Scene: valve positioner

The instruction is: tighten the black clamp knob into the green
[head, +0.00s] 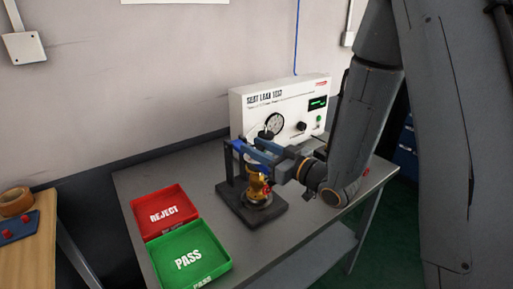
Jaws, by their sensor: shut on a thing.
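The clamp fixture (232,192) is a black base with upright posts, standing on the grey bench. A brass-coloured valve body (256,186) with a small red part sits in it. The black clamp knob (265,134) shows only as a small dark shape at the top of the fixture, partly hidden by my gripper. My gripper (249,149), with blue fingers, reaches in from the right and is shut on the knob at the fixture's top. A green mark for the knob is too small or hidden to make out.
A red REJECT tray (165,193) and a green PASS tray (215,236) lie to the left. A wooden table (28,262) is at far left.

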